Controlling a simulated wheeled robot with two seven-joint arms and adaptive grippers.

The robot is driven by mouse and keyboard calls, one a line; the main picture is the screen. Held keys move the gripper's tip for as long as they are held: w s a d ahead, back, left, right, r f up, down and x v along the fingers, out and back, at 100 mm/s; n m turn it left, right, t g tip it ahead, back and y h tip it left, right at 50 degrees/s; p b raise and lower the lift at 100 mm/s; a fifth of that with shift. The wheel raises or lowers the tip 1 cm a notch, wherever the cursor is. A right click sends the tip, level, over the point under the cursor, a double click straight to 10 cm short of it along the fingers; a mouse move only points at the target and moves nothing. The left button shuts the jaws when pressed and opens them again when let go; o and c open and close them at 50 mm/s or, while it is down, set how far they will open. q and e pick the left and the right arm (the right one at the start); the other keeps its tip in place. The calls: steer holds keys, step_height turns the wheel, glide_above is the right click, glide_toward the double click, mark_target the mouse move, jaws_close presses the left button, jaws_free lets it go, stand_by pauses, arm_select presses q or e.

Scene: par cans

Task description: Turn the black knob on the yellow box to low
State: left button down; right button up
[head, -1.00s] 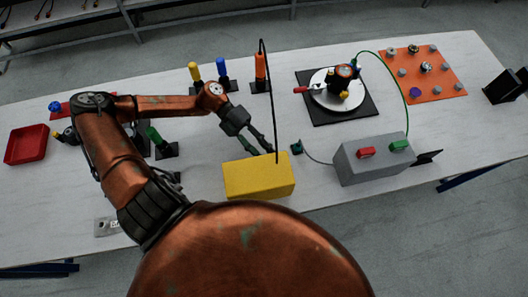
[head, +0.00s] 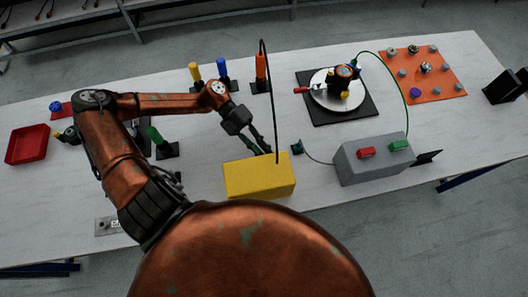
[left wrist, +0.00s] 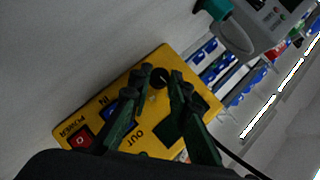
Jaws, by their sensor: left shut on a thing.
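The yellow box (head: 259,178) stands near the front edge of the table, in front of my left arm. In the left wrist view the yellow box (left wrist: 82,116) shows the labels POWER, IN and OUT and a red switch. The black knob (left wrist: 160,78) is at the top of its face, between the fingertips of my left gripper (left wrist: 162,73), which is shut on it. The knob's pointer and any low mark cannot be made out. In the head view my left gripper (head: 264,145) reaches the box's far side, and the knob is hidden.
A black cable rises from the yellow box. A grey box (head: 372,165) with red and green connectors stands to the right. A black mat (head: 313,108) with a round plate lies behind it. Colored handles stand at the back, and a red tray (head: 27,145) lies far left.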

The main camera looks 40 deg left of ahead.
arm_select(q)
steer(key=shift+w+d+r+n+g+y+p, duration=0.1)
steer(key=shift+w+r+n+g+y+p, duration=0.1)
steer(key=shift+n+g+y+p, duration=0.3)
steer(key=shift+w+d+r+n+g+y+p, duration=0.15)
steer(key=shift+n+g+y+p, duration=0.2)
steer(key=shift+y, duration=0.25)
steer(key=shift+r+n+g+y+p, duration=0.1)
steer(key=shift+n+g+y+p, duration=0.45)
steer(key=shift+n+y+p, duration=0.2)
steer(key=shift+w+d+n+g+y+p, duration=0.2)
steer(key=shift+n+g+y+p, duration=0.6)
steer(key=shift+g+y+p, duration=0.2)
steer(key=shift+n+g+p, duration=0.3)
steer(key=shift+g, duration=0.1)
arm_select(e)
step_height(320, 180, up, 6)
steer(key=w, duration=0.2)
steer(key=shift+w, duration=0.2)
arm_select(q)
steer(key=shift+f+y, duration=0.25)
steer(key=shift+y, duration=0.1)
arm_select(e)
steer(key=shift+d, duration=0.1)
arm_select(q)
steer(key=c, duration=1.8)
jaws_free()
steer(key=v, duration=1.2)
